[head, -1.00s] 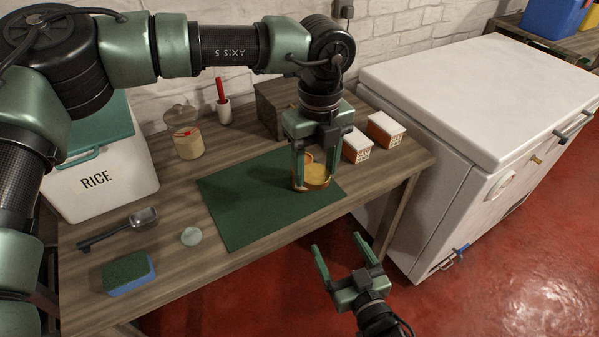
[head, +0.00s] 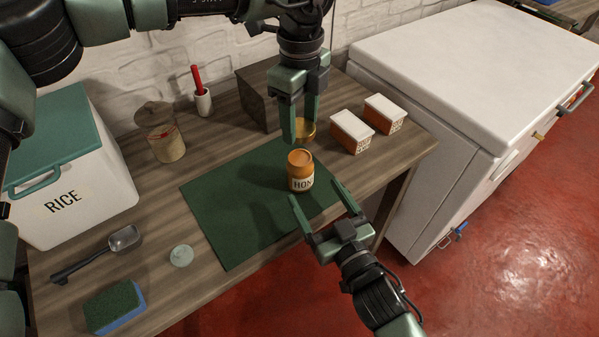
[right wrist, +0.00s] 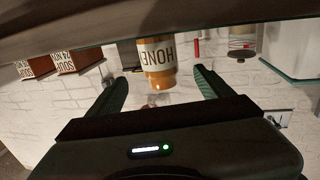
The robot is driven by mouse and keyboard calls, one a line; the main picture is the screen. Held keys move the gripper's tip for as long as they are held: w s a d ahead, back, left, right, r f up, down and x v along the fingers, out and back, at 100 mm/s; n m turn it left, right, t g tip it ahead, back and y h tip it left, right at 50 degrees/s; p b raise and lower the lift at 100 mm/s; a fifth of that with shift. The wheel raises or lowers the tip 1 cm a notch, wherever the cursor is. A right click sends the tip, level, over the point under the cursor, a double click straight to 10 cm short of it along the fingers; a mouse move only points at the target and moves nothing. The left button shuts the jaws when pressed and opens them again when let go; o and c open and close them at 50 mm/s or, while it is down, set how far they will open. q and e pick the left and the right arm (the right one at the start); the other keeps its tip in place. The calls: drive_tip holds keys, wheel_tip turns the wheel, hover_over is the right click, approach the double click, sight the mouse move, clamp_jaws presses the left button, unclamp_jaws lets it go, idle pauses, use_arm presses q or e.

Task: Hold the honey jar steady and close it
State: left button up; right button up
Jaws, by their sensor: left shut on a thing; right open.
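The honey jar (head: 301,179) stands upright and open on the green mat (head: 232,226), with orange honey showing at its top. It hangs upside down in the picture of the right wrist view (right wrist: 158,68). My left gripper (head: 301,131) points down and is shut on a gold lid (head: 308,129), held apart from the jar, above and behind it in the head view. My right gripper (head: 316,197) is open and empty at the jar's near side. In the right wrist view the jar appears between its fingers (right wrist: 160,86), with no visible contact.
Two white-topped boxes (head: 351,126) (head: 385,108) stand right of the mat. A rice bin (head: 75,190), a glass canister (head: 161,138), a scoop (head: 122,238), a pale round piece (head: 181,255) and a sponge (head: 116,306) are to the left. A white chest freezer (head: 470,60) stands right of the table.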

drive_tip(key=x, duration=1.1)
drive_tip(key=shift+w+a, duration=0.15)
drive_tip(key=shift+w, duration=0.1)
clamp_jaws()
use_arm(q)
hover_over(300, 157)
drive_tip(key=shift+f, duration=2.5)
